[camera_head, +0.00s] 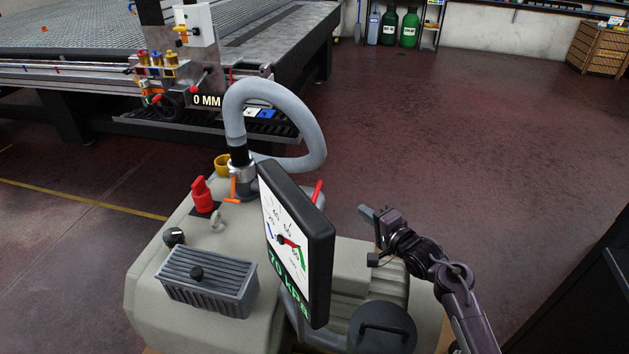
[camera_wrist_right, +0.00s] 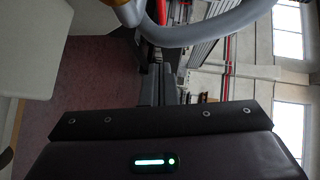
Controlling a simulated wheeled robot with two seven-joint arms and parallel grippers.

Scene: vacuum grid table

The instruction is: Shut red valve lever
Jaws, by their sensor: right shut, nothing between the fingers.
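A slim red lever (camera_head: 318,192) stands up just past the right edge of the gauge, tilted to the right; its base is hidden by the gauge. In the right wrist view a red bar (camera_wrist_right: 162,12) shows at the top beside the grey hose; I take it to be this lever. My right gripper (camera_head: 365,213) is right of the lever in the head view, apart from it, shut and empty. Its closed fingers (camera_wrist_right: 159,86) also show in the wrist view. My left gripper is in neither view.
The large gauge (camera_head: 297,240) on the pump stands between the head camera and the lever. A grey hose (camera_head: 312,125) loops above. A red handle (camera_head: 202,194) and an orange lever (camera_head: 232,190) are on the left. Open floor (camera_head: 430,130) lies to the right.

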